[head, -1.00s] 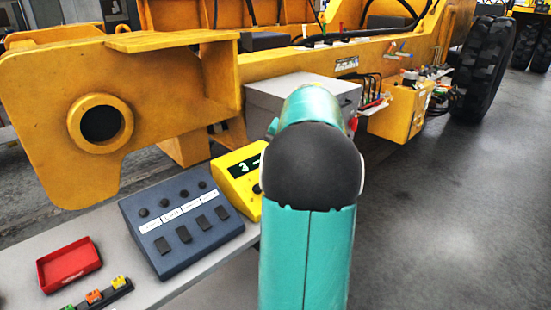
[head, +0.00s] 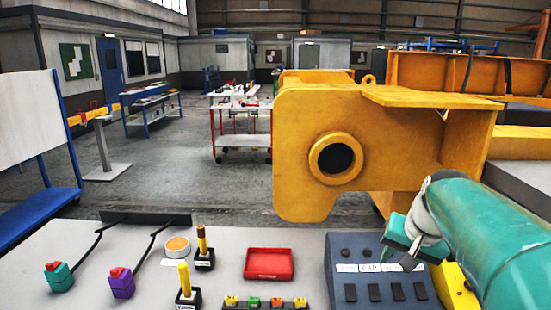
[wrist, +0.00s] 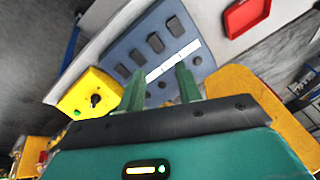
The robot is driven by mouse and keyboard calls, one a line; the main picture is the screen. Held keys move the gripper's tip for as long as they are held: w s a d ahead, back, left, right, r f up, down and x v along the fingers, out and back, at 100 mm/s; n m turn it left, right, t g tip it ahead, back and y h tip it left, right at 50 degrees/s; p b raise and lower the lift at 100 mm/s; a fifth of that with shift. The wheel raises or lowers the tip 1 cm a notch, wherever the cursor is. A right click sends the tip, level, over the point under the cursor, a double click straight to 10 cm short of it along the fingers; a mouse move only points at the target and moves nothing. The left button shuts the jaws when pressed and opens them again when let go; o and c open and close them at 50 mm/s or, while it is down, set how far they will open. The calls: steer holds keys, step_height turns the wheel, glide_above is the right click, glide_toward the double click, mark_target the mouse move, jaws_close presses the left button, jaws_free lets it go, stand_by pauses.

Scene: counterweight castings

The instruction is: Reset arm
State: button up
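My teal arm comes in from the right of the head view, and my gripper (head: 397,258) hangs over the grey-blue control box on the bench. In the wrist view my gripper (wrist: 159,82) shows two green fingers standing apart with nothing between them. Beyond them lies the control box (wrist: 120,58), with its dark switches and white label strip. The same control box (head: 345,292) is partly hidden behind my gripper in the head view. I cannot tell how high the fingers are above it.
A yellow meter box (wrist: 88,93) sits beside the control box. A red tray (head: 269,264), two posts in black stands, a row of coloured blocks, and teal and purple button units (head: 121,283) are on the bench. A large yellow casting (head: 400,150) stands behind.

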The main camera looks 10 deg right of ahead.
steer(key=s+a+f+n, duration=0.2)
steer(key=s+a, duration=0.3)
steer(key=a, duration=0.4)
steer(key=s+a+f+n+t, duration=0.1)
steer(key=s+a+f+n, duration=0.2)
steer(key=a, duration=0.7)
steer(key=s+n, duration=0.2)
steer(key=s, duration=0.1)
steer(key=shift+s+f, duration=0.15)
steer(key=shift+d, duration=0.15)
